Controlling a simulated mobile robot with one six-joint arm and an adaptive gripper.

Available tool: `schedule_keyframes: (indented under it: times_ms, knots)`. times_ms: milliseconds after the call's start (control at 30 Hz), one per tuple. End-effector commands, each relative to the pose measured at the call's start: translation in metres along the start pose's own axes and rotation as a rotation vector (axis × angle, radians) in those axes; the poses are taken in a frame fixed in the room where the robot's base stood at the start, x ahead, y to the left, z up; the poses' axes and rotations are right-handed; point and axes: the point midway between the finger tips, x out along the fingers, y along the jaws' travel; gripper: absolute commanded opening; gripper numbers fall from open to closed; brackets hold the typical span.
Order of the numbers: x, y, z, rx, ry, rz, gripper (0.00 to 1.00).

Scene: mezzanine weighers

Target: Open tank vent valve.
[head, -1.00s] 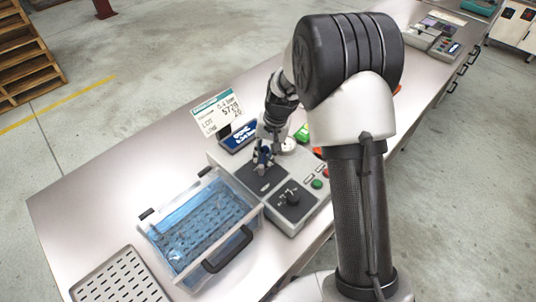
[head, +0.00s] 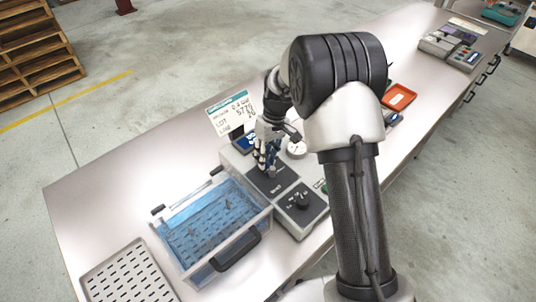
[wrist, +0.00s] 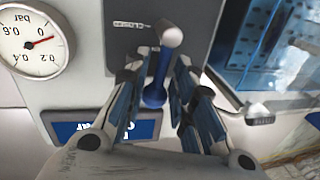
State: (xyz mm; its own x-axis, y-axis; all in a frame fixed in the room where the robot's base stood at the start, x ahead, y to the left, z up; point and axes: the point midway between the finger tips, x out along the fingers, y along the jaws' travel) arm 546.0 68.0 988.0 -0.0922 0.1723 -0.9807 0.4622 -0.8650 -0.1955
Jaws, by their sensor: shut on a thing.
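The valve handle (wrist: 157,85), a blue stem with a pale rounded end, stands at the dark panel (wrist: 205,18) in the wrist view. My gripper (wrist: 162,72) is shut on this handle, with one finger on each side. In the head view my gripper (head: 267,168) is over the dark panel (head: 284,176) of the grey control box, and its fingers mostly hide the handle. The clear tank (head: 263,219), with blue contents, stands beside the box. A round gauge (wrist: 30,42) marked in bar is at the upper left of the wrist view.
A black knob (head: 303,201) is close to my gripper on the box. A sign (head: 231,115) stands behind it. A slotted tray (head: 128,275) lies front left, and an orange tray (head: 399,97) lies beyond my arm.

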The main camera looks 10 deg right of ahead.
Motion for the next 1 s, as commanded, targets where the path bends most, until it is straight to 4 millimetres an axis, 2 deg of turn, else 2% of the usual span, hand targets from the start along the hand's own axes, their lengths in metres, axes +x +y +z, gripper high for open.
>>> schedule_keyframes:
  times_ms: [300,800,833,1000]
  knots:
    - [0.0008,-0.0047,-0.0003,-0.099,-0.020,-0.001,0.00]
    - [0.0011,-0.0057,-0.0003,-0.113,-0.023,-0.001,0.00]
    - [0.0011,-0.0057,-0.0003,-0.113,-0.023,-0.001,0.25]
    - [0.0011,-0.0054,-0.0003,-0.112,-0.022,-0.001,0.37]
